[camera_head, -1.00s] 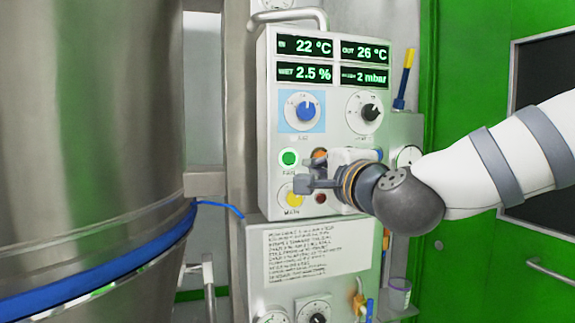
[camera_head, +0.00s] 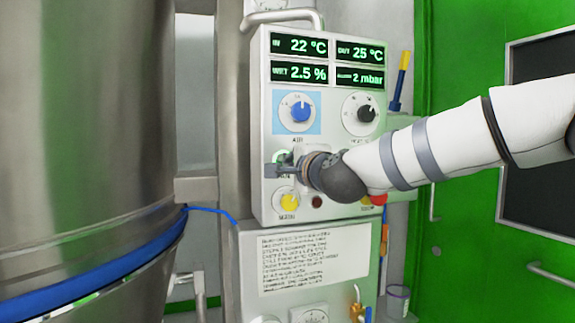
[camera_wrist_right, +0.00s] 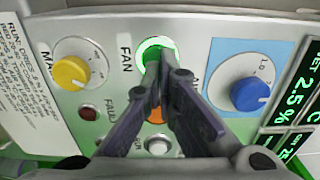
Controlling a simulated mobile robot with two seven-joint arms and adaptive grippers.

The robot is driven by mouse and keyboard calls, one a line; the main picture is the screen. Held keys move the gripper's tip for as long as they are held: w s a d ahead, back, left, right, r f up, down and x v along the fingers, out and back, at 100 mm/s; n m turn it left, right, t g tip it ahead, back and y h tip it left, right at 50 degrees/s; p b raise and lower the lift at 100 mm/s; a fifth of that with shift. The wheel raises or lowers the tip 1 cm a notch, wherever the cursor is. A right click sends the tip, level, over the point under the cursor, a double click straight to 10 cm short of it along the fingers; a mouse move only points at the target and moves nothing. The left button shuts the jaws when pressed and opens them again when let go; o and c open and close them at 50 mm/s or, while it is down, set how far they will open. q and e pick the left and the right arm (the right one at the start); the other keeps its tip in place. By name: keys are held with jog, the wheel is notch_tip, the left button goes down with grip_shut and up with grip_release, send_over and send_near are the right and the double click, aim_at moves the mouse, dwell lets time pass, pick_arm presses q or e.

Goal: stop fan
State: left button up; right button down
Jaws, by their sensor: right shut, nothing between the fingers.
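The control panel (camera_head: 340,100) has a round green fan button with a pale ring (camera_wrist_right: 153,44). The word FAN is beside it in the right wrist view. In the head view the button (camera_head: 281,157) is partly hidden by my right gripper (camera_head: 278,169). My right gripper (camera_wrist_right: 160,62) is shut and empty, with its fingertips over the lower part of the button. I cannot tell whether they touch it or whether it is pressed in. My left gripper is not in view.
A yellow knob (camera_wrist_right: 72,72), a blue knob (camera_wrist_right: 250,93), a dark red lamp (camera_wrist_right: 88,112), an orange button (camera_wrist_right: 155,116) and a white button (camera_wrist_right: 158,146) surround the fan button. A large steel vessel (camera_head: 80,120) stands at the left. A green wall (camera_head: 460,70) is at the right.

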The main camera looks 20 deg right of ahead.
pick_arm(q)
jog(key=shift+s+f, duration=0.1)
pick_arm(e)
jog(key=shift+w+r, duration=0.1)
jog(key=shift+w, duration=0.55)
jog(key=shift+w, duration=0.1)
